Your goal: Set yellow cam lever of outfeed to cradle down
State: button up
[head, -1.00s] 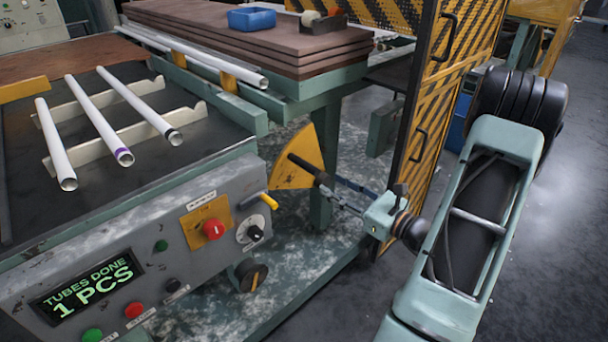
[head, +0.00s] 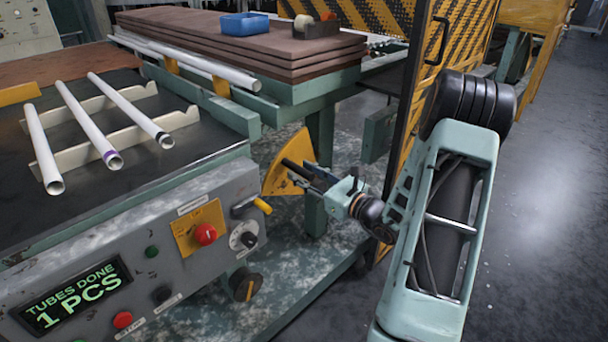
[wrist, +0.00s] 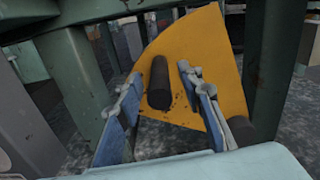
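A yellow fan-shaped cam plate (head: 277,178) with a black handle peg (head: 292,167) sits beyond the right end of the grey control panel. It also shows in the wrist view as a yellow plate (wrist: 215,62) with the dark peg (wrist: 158,84) sticking out toward me. My gripper (head: 303,175) is at the peg's free end in the head view. In the wrist view my gripper (wrist: 160,73) is open. The peg appears between its two fingers, with a gap on each side. I cannot tell how far the fingers reach along the peg.
The control panel (head: 112,235) has a red knob, dials, buttons and a small yellow-tipped lever (head: 262,206). White tubes (head: 88,125) lie on a cradle (head: 135,127) above it. Green frame legs stand close around the plate. A striped yellow guard (head: 410,110) stands right of it.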

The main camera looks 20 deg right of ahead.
grip_shut()
dwell(0.4)
jog(key=shift+w+d+r+p, duration=0.1)
jog(key=shift+d+r+p, duration=0.25)
jog(key=shift+p, duration=0.2)
jog(key=w+d+r+m+p, duration=0.2)
jog(key=d+m+p, duration=0.1)
jog(key=d, duration=0.2)
jog(key=w+d+r+m+p, duration=0.2)
jog(key=d+m+p, duration=0.1)
jog(key=d, duration=0.3)
jog(key=shift+d+p, duration=0.15)
jog(key=shift+p, duration=0.5)
jog(key=shift+f, duration=0.1)
grip_release()
